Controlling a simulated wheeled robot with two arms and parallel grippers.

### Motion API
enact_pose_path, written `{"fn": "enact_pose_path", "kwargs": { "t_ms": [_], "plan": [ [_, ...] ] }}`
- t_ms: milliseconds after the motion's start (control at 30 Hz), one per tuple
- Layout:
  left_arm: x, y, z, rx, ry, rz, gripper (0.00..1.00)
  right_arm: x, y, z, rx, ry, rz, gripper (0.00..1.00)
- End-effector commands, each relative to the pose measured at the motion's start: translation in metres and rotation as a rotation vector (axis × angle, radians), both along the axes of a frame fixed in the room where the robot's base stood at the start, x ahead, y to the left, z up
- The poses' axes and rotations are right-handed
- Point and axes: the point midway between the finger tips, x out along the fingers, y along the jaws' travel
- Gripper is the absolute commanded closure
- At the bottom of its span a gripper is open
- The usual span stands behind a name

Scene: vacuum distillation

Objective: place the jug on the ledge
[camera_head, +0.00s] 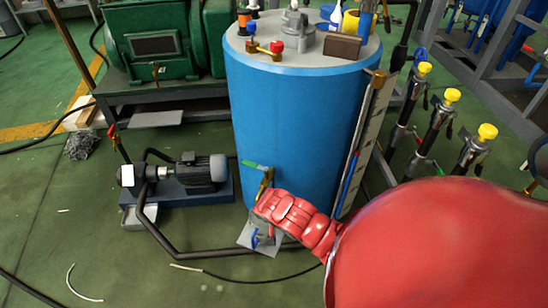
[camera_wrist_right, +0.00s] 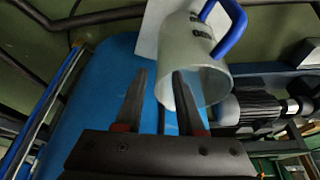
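The jug (camera_wrist_right: 190,50) is translucent white with a blue handle and dark marks, and its open mouth faces my right wrist camera. In the head view only a small part of it shows, with the blue handle (camera_head: 256,239). A pale plate, seemingly the ledge (camera_head: 270,250), is low by the blue drum; it shows behind the jug in the wrist view (camera_wrist_right: 150,36). My right gripper (camera_wrist_right: 160,74) is open, with one finger overlapping the jug's near rim. I cannot tell whether that finger is inside the mouth. My red right arm hides this gripper in the head view. My left gripper is out of view.
The blue drum (camera_head: 290,125) stands beside the plate, with a tap (camera_head: 265,180) just above it. A pump (camera_head: 190,172) and dark pipes are at the left. Yellow-capped fittings (camera_head: 451,96) stand at the right. Green floor is open at the lower left.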

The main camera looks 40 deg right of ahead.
Motion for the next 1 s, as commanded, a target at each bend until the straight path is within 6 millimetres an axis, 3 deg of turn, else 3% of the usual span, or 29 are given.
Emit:
{"fn": "enact_pose_path", "kwargs": {
  "t_ms": [200, 433, 633, 1000],
  "plan": [
    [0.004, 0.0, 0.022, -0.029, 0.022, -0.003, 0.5, -0.012, 0.011, 0.049, 0.0, -0.003, -0.001, 0.62],
    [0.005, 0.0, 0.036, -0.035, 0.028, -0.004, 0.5, -0.023, 0.023, 0.087, 0.0, -0.004, -0.001, 0.62],
    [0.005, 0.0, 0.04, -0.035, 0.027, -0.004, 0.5, -0.028, 0.027, 0.099, -0.001, -0.001, -0.002, 0.62],
    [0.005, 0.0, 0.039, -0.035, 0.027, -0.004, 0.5, -0.029, 0.027, 0.099, -0.001, 0.001, -0.003, 0.62]
  ]
}}
